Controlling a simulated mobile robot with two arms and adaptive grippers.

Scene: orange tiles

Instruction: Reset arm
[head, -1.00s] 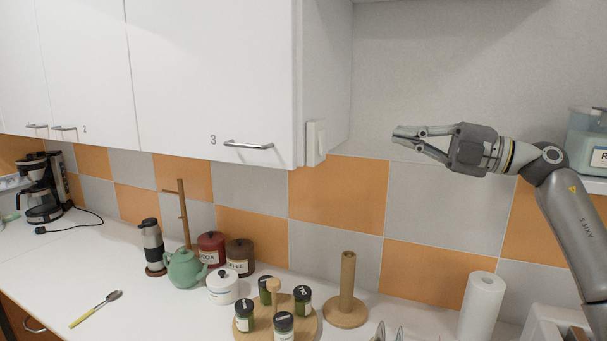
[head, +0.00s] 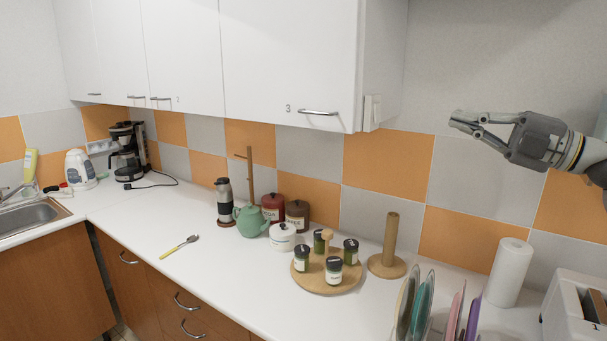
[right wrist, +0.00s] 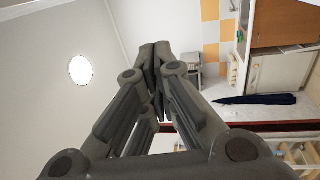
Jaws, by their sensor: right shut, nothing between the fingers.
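My right gripper (head: 457,119) is in the head view at the right, raised in front of the tiled wall and pointing left. It is shut and empty, above the counter and to the right of the wall cabinet. In the right wrist view its fingers (right wrist: 156,60) meet at their tips with nothing between them. My left gripper does not show in either view.
The wall cabinet (head: 290,60) is left of my right gripper. Below are a paper towel roll (head: 508,272), a wooden holder (head: 389,240), a spice turntable (head: 326,283), a plate rack with plates (head: 420,305) and a toaster (head: 575,310).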

